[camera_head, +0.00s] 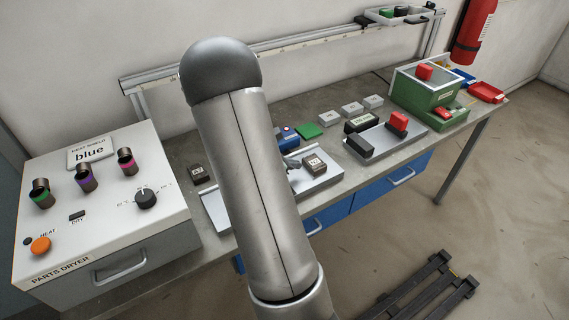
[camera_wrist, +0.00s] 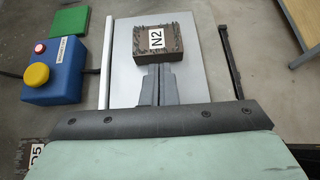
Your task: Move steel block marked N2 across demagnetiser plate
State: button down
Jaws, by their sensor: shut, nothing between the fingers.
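The steel block marked N2 (camera_wrist: 152,45) is dark brown, with a white label on top and rough dark bits along its edges. It lies on a bright grey plate (camera_wrist: 125,85); the head view shows this block (camera_head: 315,166) and plate (camera_head: 325,182) right of my arm. I cannot read a marking that names the plate as the demagnetiser. My gripper (camera_wrist: 157,70) is shut and empty, its fingertips at the block's near side. I cannot tell whether they touch it. In the head view my arm hides part of the plate and most of the gripper.
A blue box (camera_wrist: 53,72) with yellow and red buttons and a green square (camera_wrist: 69,20) are left of the plate. A white strip (camera_wrist: 106,60) and a dark strip (camera_wrist: 230,60) flank it. Another marked block (camera_head: 198,174) is left; a tray with red and black pieces (camera_head: 415,139) is right.

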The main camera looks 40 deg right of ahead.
aim_at(319, 161)
jog(key=d, duration=0.2)
jog(key=s+d+p, duration=0.1)
jog(key=d, duration=0.1)
jog(key=s+d, duration=0.1)
jog(key=d, duration=0.2)
jog(key=shift+r+p, duration=0.1)
jog(key=shift+p, duration=0.25)
jog(key=shift+f+p, duration=0.3)
jog(key=shift+p, duration=0.05)
jog(key=shift+f+b, duration=0.55)
jog(key=shift+f, duration=0.05)
jog(key=shift+a, duration=0.1)
